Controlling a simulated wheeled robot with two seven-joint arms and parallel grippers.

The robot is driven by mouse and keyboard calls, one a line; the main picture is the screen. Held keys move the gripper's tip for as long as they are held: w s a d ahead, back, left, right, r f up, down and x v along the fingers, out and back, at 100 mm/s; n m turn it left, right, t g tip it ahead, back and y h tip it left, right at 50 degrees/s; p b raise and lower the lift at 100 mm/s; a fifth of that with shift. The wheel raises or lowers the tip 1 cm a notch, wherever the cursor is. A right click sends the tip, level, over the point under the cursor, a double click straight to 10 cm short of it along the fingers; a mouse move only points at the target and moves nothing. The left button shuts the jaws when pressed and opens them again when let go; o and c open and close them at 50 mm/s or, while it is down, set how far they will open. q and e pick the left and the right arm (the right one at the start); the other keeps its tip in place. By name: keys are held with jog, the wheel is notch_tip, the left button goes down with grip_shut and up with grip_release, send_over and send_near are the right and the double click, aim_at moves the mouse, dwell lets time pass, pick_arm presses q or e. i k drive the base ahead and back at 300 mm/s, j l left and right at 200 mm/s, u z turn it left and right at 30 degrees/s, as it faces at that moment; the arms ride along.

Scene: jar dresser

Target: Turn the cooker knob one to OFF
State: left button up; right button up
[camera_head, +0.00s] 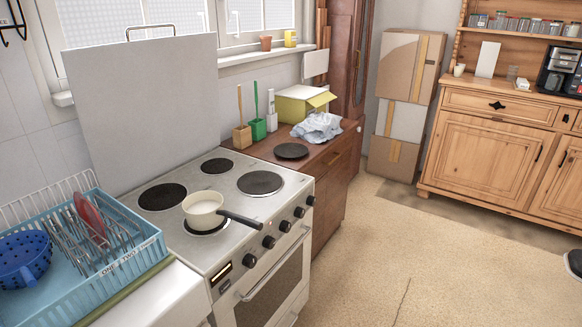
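The white cooker (225,240) stands left of centre with its front panel facing right. Several black knobs sit in a row along that panel, from the near knob (268,242) and the knob beside it (285,226) to the far knobs (299,212) and (311,200). Which one is knob one, and where its pointer stands, is too small to tell. A cream saucepan (203,209) sits on the near front burner, its dark handle (240,219) reaching out over the front edge near the knobs. Neither gripper can be made out.
A blue dish rack (150,246) stands left of the cooker. A wooden cabinet (335,190) with a cloth (317,127) adjoins its far side. A pine dresser (480,145) is at right. The floor (440,250) before the cooker is clear. An unclear dark object (574,262) shows at the right edge.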

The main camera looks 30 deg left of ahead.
aim_at(268, 242)
jog(key=j+u, duration=0.15)
jog(key=u, duration=0.25)
jog(key=i+j+u, duration=0.1)
jog(key=u, duration=0.35)
jog(key=j+u, duration=0.15)
jog(key=u, duration=0.25)
jog(key=k+j, duration=0.3)
jog(key=k, duration=0.1)
